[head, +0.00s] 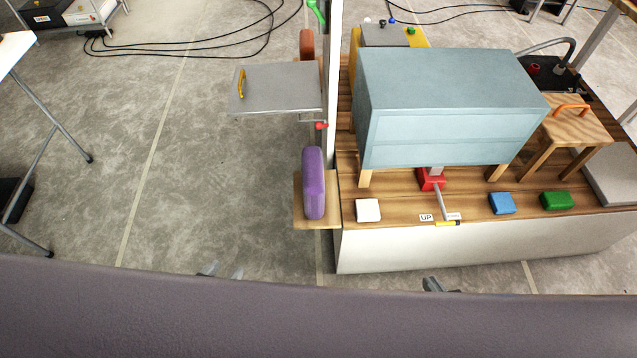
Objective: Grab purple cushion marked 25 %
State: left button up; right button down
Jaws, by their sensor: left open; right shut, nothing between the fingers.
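The purple cushion (313,183) stands upright on a small wooden shelf (318,222) left of the wooden bench. No 25 % marking can be read on it from here. My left gripper (222,270) shows only its fingertips at the lower left; it is open, empty, and apart from the cushion, below and left of it. My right gripper (440,285) shows only its tip in front of the bench; it is shut and empty. The rest of both grippers is hidden behind the dark grey surface along the bottom.
A white panel (334,80) rises just right of the cushion. The bench (390,205) carries a light-blue cabinet (440,100), and white (368,210), blue (502,204) and green (557,201) blocks. A grey hinged plate (280,90) sits behind the cushion.

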aim_at(313, 171)
jog(key=l+u, duration=0.25)
jog(key=l, duration=0.55)
jog(key=i+l, duration=0.15)
jog(key=l, duration=0.2)
jog(key=i+l+u, duration=0.1)
jog(key=i+l, duration=0.25)
jog(key=l, duration=0.3)
